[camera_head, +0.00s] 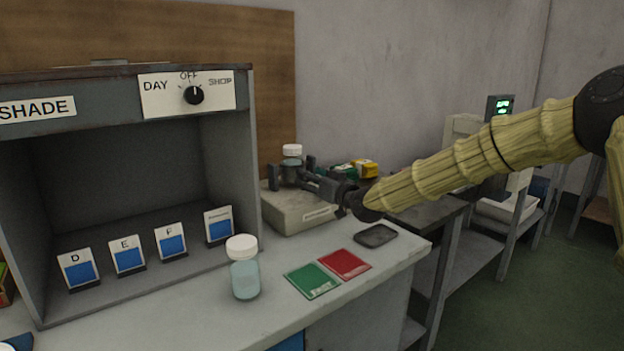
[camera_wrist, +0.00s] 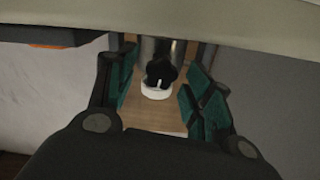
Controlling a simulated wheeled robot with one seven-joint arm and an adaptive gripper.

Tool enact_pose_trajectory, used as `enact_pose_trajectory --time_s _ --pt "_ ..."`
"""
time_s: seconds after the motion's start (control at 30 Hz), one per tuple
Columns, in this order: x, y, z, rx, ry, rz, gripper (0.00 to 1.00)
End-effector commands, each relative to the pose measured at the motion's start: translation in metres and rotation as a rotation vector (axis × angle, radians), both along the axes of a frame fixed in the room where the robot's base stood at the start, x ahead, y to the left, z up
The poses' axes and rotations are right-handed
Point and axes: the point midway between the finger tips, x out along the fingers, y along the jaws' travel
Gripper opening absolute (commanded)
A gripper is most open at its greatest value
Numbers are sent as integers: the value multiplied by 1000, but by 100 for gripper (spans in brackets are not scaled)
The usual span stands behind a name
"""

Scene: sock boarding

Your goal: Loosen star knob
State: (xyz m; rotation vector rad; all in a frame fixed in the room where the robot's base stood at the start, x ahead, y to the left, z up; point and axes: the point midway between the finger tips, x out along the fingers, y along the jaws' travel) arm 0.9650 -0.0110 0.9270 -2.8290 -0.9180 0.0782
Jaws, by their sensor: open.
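A dark lobed star knob (camera_wrist: 161,73) with a white mark shows in the wrist view, in front of a grey metallic body (camera_wrist: 170,48). A white round cap (camera_wrist: 157,92) shows just below it there. In the head view a bottle with a white cap (camera_head: 292,150) stands upright at a pale box-shaped device (camera_head: 298,210). My gripper (camera_head: 290,178) is there, its fingers on either side of the bottle's lower part. In the wrist view my gripper (camera_wrist: 160,90) is open, with green pads left and right of the knob. Contact cannot be told. The knob is hidden in the head view.
A shade cabinet (camera_head: 225,130) with a dial and labelled blue cards stands at left. Yellow and green items (camera_head: 362,168) are behind my gripper.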

Motion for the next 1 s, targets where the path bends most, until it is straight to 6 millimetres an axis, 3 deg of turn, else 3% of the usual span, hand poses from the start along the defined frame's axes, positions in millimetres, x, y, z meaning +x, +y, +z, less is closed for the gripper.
enact_pose_trajectory --time_s 0.23,0.7,1.0 --pt "-9 -7 1 0 0 0 51" --pt "-74 -54 1 1 -1 0 51" --pt "-95 -70 0 1 1 -1 51"
